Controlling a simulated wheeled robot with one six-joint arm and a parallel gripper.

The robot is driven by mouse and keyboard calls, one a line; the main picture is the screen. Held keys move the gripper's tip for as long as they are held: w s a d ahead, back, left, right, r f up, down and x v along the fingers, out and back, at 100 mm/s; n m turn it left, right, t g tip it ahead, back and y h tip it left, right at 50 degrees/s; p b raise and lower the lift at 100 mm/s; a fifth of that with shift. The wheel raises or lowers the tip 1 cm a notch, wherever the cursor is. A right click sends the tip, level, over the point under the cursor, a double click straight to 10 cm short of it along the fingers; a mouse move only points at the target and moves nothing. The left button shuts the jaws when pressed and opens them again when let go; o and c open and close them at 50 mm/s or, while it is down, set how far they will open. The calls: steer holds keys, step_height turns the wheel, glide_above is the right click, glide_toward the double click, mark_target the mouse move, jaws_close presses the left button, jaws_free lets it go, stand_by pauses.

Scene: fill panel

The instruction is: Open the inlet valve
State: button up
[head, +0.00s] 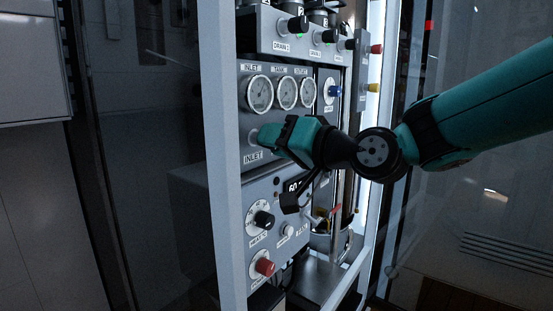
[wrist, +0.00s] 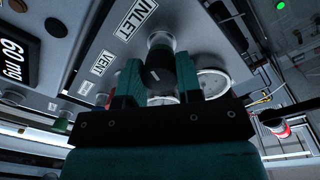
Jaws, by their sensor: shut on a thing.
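The inlet valve is on the grey panel under the row of gauges, next to an INLET label (head: 253,156). In the head view my gripper (head: 266,137) is against the panel there and hides most of the valve. In the wrist view the valve knob (wrist: 158,66) is dark with a pale round base, below the INLET label (wrist: 137,18). My gripper's teal fingers (wrist: 158,80) lie on both sides of the knob and are shut on it. The valve's turn position is hard to tell.
Round gauges (head: 259,93) sit just above the gripper. A blue knob (head: 335,91) is to the right. A black knob (head: 264,219) and a red knob (head: 264,267) are below. A white frame post (head: 222,170) stands close on the left. Drain knobs (head: 297,25) are above.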

steer(key=n+b, duration=0.4)
steer(key=b, duration=0.1)
steer(key=shift+f+n, duration=0.3)
steer(key=shift+f, duration=0.05)
steer(key=n+b, duration=0.4)
steer(key=b, duration=0.1)
steer(key=shift+n+y, duration=0.3)
steer(key=n+b, duration=0.4)
steer(key=shift+s+a+n+b, duration=0.1)
steer(key=shift+n+b, duration=0.2)
steer(key=shift+r+n+b, duration=0.15)
steer(key=shift+n+b, duration=1.1)
steer(key=shift+n, duration=0.35)
steer(key=o, duration=0.9)
steer(key=shift+r, duration=0.1)
steer(key=shift+o, duration=0.2)
